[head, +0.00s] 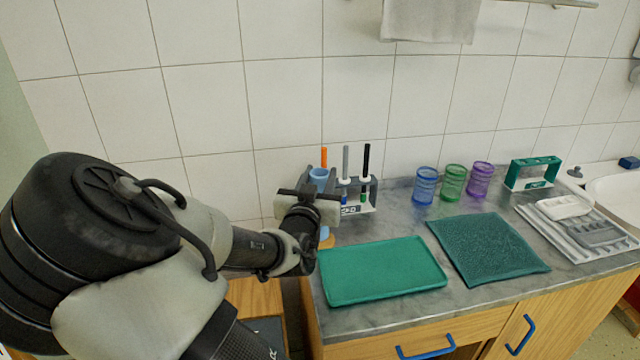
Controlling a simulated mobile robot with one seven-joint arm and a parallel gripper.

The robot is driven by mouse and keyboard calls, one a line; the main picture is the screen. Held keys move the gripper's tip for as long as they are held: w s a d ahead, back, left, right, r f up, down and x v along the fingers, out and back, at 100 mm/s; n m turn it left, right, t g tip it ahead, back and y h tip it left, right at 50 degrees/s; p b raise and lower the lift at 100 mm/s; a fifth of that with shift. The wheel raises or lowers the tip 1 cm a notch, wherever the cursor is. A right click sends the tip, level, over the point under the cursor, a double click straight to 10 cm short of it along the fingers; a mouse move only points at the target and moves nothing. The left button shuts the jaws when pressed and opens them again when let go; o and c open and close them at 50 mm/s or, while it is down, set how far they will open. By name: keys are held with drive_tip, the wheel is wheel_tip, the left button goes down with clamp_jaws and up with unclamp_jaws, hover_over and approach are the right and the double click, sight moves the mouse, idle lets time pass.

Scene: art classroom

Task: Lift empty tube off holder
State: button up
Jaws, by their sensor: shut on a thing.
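A light blue tube (319,174) with an open top stands upright at the left end of the counter, in front of the brush rack. My gripper (316,204) is shut around its middle and hides most of it. A short blue part shows below the gripper, just above a tan wooden base (327,242), probably the holder. I cannot tell whether the tube touches this base.
A grey rack (357,208) with orange, grey and black handles stands close behind. A green tray (382,270) and a green mat (487,247) lie in front and right. Blue (425,186), green (453,182) and purple (480,179) cups stand near the wall.

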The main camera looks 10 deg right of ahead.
wheel_tip(320, 180, up, 16)
drive_tip(key=p, duration=0.5)
drive_tip(key=shift+r+p, duration=0.25)
drive_tip(key=shift+p, duration=0.15)
